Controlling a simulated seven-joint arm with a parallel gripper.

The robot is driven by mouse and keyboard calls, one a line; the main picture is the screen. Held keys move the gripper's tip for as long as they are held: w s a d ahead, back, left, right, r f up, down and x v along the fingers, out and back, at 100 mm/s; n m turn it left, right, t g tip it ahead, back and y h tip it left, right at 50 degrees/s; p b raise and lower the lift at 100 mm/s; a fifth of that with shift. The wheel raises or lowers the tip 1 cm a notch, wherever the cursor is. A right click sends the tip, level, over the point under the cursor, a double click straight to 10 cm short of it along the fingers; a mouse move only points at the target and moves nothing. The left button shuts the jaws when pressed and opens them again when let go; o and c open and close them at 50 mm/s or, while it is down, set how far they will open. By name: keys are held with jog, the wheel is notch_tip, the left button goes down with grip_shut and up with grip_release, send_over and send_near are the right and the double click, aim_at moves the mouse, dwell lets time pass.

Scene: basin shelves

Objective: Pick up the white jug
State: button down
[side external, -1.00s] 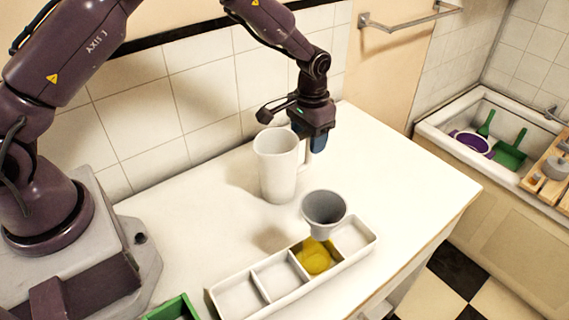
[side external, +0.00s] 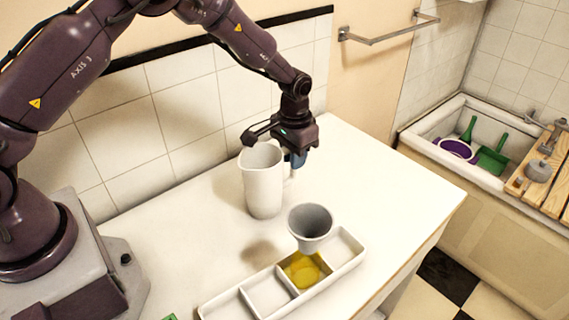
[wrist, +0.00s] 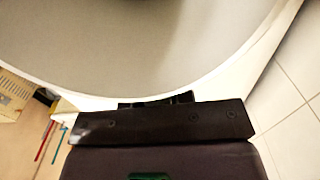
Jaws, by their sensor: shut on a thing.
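The white jug (side external: 263,185) stands upright on the white counter, near the tiled wall. Any small gap under its base cannot be told. My gripper (side external: 295,160) points down at the jug's right side, where the handle is, and is shut on the handle. Its blue fingers hide the upper part of the handle. In the wrist view the jug's wide round mouth (wrist: 150,45) fills the top, with its pale rim just beyond the dark gripper body. The fingertips are hidden there.
The counter (side external: 395,185) is clear to the right. A sink (side external: 430,123) with purple and green items lies beyond.

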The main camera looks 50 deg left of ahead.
jog(key=shift+r, duration=0.15)
jog(key=shift+r, duration=1)
jog(key=s+r, duration=1)
jog(key=s, duration=0.3)
jog(key=shift+s+a+r, duration=0.35)
jog(key=shift+s+a, duration=0.05)
jog(key=shift+s, duration=0.1)
